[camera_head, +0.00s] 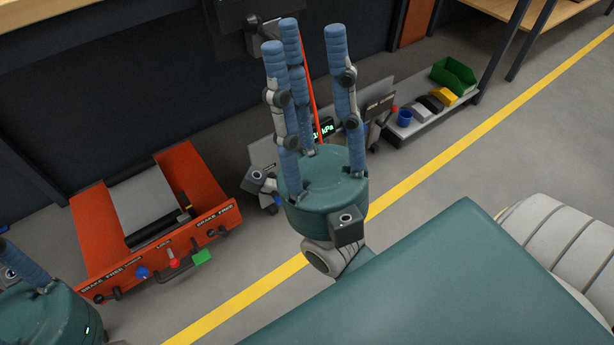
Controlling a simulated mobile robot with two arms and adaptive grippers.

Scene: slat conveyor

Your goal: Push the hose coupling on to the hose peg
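My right gripper (303,40) is in the middle of the head view with its three blue fingers pointing up. The fingers stand apart and I see nothing held between them. A thin orange-red line (311,90), possibly a hose, runs down behind the fingers. A dark bracket-like fitting (264,36) is on the dark panel just left of the fingertips. I cannot make out the hose coupling or hose peg for certain. My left gripper (24,268) shows only in part at the lower left edge, so its state is unclear.
An orange unit (90,236) with labelled controls stands at left. Behind my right gripper is a grey unit with a kPa display (323,130). A low shelf (432,122) with coloured bins is further right. A yellow line (430,168) crosses open floor.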

